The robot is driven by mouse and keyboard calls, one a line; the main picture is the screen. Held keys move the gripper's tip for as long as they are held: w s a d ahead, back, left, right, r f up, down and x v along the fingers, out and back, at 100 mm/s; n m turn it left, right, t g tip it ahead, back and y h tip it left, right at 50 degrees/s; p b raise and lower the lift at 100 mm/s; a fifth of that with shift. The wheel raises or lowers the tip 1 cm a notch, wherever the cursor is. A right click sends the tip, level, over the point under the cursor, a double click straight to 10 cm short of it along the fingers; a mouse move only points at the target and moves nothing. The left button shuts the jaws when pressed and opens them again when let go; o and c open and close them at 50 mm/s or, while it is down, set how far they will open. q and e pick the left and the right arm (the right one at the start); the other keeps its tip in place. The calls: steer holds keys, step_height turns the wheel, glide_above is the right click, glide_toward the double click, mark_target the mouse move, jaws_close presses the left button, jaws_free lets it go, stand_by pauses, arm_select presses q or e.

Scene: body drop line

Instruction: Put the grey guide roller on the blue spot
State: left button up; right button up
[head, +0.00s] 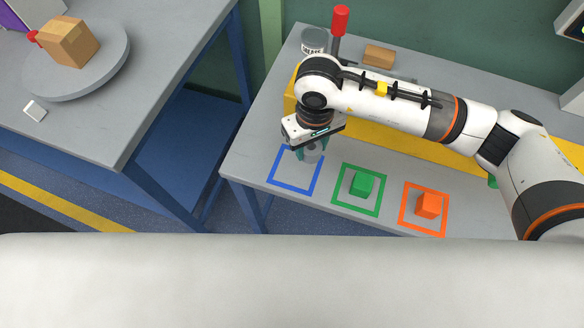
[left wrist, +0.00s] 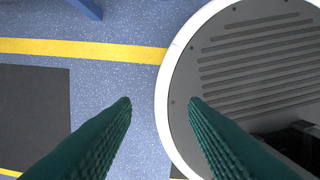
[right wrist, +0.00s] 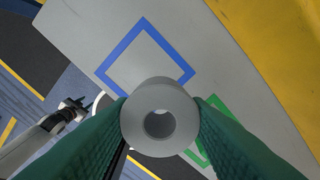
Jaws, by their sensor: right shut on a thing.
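The grey guide roller (right wrist: 160,118) is a short grey cylinder with a hole in its end. My right gripper (right wrist: 160,125) is shut on it, one finger on each side. In the head view the roller (head: 312,154) shows at the right gripper (head: 308,150), near the upper right part of the blue square outline (head: 296,188). The blue outline also shows in the right wrist view (right wrist: 115,52), beyond the roller; its inside is empty. I cannot tell how high the roller is above the table. My left gripper (left wrist: 160,120) is open and empty over the floor and my base.
A green block (head: 362,184) sits in a green outline and an orange block (head: 429,204) in an orange outline, right of the blue one. A yellow rail (head: 400,142), a tin (head: 314,40) and a red-topped post (head: 340,20) stand behind. A turntable with a box (head: 68,42) is at left.

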steer(key=shift+w+a+r+n, duration=0.15)
steer(key=shift+a+r+n, duration=0.1)
steer(key=shift+a, duration=0.3)
steer(key=shift+w+a+r+n, duration=0.15)
steer(key=shift+a+n, duration=0.1)
steer(key=shift+a, duration=0.3)
steer(key=p, duration=0.1)
glide_above(296, 169)
steer(key=shift+n, duration=0.3)
step_height(296, 169, down, 5)
steer(key=shift+r, duration=0.15)
steer(key=shift+f, duration=0.55)
step_height(296, 169, down, 3)
steer(key=shift+s+f+p, duration=0.1)
steer(key=shift+p, duration=0.45)
steer(key=shift+f, duration=0.25)
steer(key=o, duration=1.3)
steer(key=shift+c, duration=0.2)
arm_select(q)
steer(key=shift+s+a+r, duration=0.1)
steer(key=shift+s+r, duration=0.3)
steer(key=shift+r, duration=0.1)
